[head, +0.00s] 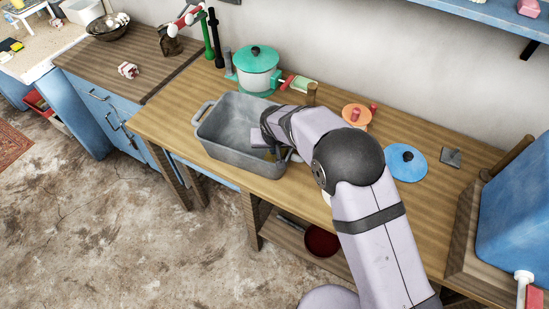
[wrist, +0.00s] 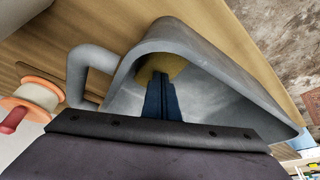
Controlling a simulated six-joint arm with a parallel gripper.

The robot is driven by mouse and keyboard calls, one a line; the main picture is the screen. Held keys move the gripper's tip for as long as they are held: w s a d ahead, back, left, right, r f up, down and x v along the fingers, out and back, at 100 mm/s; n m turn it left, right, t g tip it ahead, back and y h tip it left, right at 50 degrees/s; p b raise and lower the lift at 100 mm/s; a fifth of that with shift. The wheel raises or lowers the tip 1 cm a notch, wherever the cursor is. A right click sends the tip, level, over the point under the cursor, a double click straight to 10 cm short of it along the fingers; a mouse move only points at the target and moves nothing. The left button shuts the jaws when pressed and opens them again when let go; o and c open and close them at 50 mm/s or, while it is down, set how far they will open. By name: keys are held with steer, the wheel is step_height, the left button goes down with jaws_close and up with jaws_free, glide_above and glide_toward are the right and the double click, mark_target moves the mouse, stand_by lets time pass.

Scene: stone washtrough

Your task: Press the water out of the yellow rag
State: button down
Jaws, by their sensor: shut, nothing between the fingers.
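The grey trough (head: 222,147) with a loop handle at each end stands on the wooden table. In the head view only a small yellow patch of the rag (head: 269,156) shows beside my wrist. My gripper (wrist: 160,76) points down into the trough with its dark blue fingers together and nothing between them. The fingertips are over or against the rag; whether they touch it I cannot tell. The trough (wrist: 225,72) surrounds the fingers in the wrist view.
A white pot with a green lid (head: 258,72) stands behind the trough. An orange spool-like thing (head: 356,116) and a blue round lid (head: 406,162) lie to the right. A blue container (head: 517,205) stands at the far right. The tabletop left of the trough is clear.

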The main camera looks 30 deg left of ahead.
mark_target(276, 156)
steer(key=shift+s+d+f+b, duration=0.25)
steer(key=shift+f+b, duration=0.35)
steer(key=shift+f, duration=0.05)
stand_by(1.4)
steer(key=shift+r, duration=0.2)
stand_by(0.5)
step_height(276, 156, up, 8)
steer(key=p, duration=0.5)
steer(key=shift+w+a, duration=0.25)
steer(key=shift+r, duration=0.1)
steer(key=s+d+r+m+g+h, duration=0.1)
steer(key=d+r+m, duration=0.15)
steer(key=d, duration=1.15)
steer(key=d+r+m+g+h, duration=0.1)
steer(key=d+r, duration=0.2)
steer(key=d, duration=1.1)
steer(key=s+d+m+g, duration=0.2)
steer(key=s+d, duration=1.4)
steer(key=s, duration=0.2)
